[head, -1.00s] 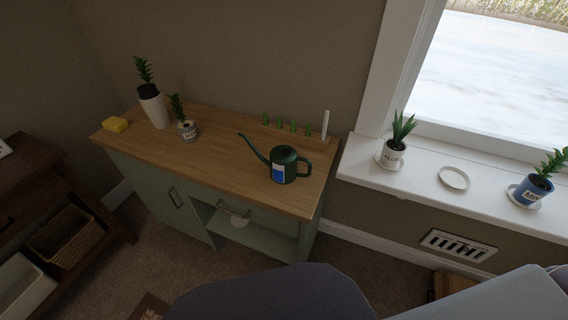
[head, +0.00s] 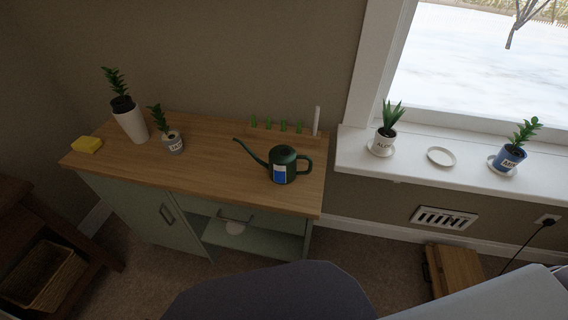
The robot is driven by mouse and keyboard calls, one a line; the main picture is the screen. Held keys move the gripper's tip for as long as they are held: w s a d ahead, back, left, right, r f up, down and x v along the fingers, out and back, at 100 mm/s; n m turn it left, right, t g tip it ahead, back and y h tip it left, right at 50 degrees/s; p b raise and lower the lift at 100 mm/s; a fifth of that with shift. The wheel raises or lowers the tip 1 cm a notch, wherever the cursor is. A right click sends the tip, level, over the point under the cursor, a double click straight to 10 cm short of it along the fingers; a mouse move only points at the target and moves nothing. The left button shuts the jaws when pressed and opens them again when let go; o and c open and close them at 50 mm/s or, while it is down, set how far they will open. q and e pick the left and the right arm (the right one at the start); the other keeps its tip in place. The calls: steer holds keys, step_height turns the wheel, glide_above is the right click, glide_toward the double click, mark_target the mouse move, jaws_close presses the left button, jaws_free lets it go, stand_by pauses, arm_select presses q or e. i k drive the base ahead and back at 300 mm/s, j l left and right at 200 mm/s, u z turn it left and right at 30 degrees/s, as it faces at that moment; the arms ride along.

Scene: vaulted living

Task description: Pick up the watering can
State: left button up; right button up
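The watering can (head: 284,163) is dark green with a blue and white label on its front. It stands upright on the wooden top of the green cabinet (head: 200,172), near the right end. Its long spout points left and its loop handle is on the right. Nothing touches it. Neither of my grippers is in view.
A tall white pot with a plant (head: 131,124), a small labelled pot (head: 173,143) and a yellow sponge (head: 87,145) sit on the cabinet's left part. The windowsill (head: 408,170) holds an aloe pot (head: 381,145), an empty saucer (head: 441,157) and a blue pot (head: 509,158).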

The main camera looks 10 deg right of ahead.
mark_target(282, 166)
steer(key=j+z, duration=0.45)
steer(key=j, duration=0.2)
steer(key=j+z, duration=0.45)
steer(key=j, duration=0.2)
